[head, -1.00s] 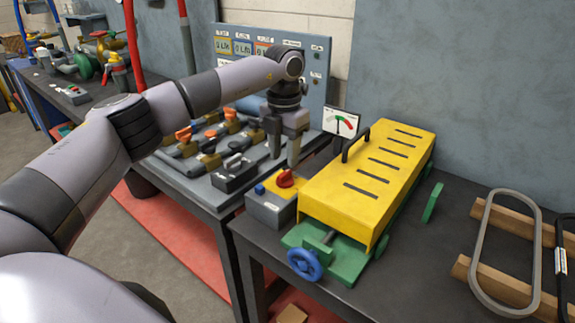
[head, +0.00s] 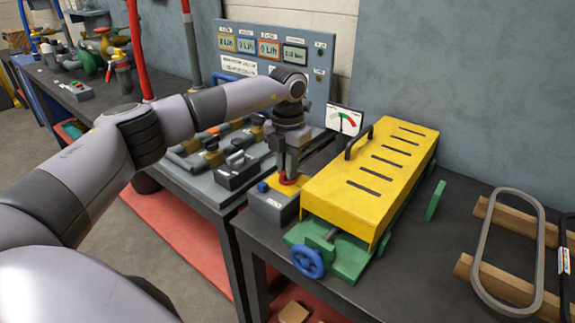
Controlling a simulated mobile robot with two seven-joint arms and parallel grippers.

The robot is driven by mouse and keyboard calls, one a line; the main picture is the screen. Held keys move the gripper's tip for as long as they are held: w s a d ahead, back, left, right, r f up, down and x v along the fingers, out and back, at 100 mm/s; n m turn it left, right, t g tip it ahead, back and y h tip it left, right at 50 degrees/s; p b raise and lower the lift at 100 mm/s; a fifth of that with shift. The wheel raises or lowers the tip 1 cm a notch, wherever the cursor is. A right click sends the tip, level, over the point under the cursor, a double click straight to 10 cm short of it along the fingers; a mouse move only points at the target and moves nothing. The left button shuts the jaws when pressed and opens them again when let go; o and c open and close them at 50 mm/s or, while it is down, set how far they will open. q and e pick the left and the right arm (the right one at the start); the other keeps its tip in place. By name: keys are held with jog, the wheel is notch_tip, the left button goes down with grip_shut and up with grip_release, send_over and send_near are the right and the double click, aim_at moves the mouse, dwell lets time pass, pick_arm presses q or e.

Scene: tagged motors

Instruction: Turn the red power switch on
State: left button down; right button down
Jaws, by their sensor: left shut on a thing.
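The red power switch (head: 288,180) is a rotary knob on a yellow plate on top of a small grey box (head: 272,206). The box stands at the left end of the near table, beside the yellow-covered machine. My left gripper (head: 289,174) points down over the knob and is shut on it. The fingers hide most of the knob, so its turn angle cannot be told. My right gripper is not in the head view.
The yellow cover (head: 375,175) with a black handle stands right of the switch box, over a green base with a blue handwheel (head: 307,262). A gauge (head: 344,120) stands behind. Grey loops (head: 508,250) lie right.

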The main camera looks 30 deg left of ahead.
pick_arm(q)
jog(key=shift+r, duration=0.1)
jog(key=shift+m+p, duration=0.5)
jog(key=shift+m, duration=0.5)
jog(key=shift+r+m, duration=0.1)
jog(key=shift+m, duration=0.8)
jog(key=m+p, duration=0.1)
jog(key=m, duration=0.4)
jog(key=shift+w, duration=0.1)
jog(key=m, duration=0.5)
jog(key=shift+m, duration=2)
jog(key=c, duration=1.1)
grip_release()
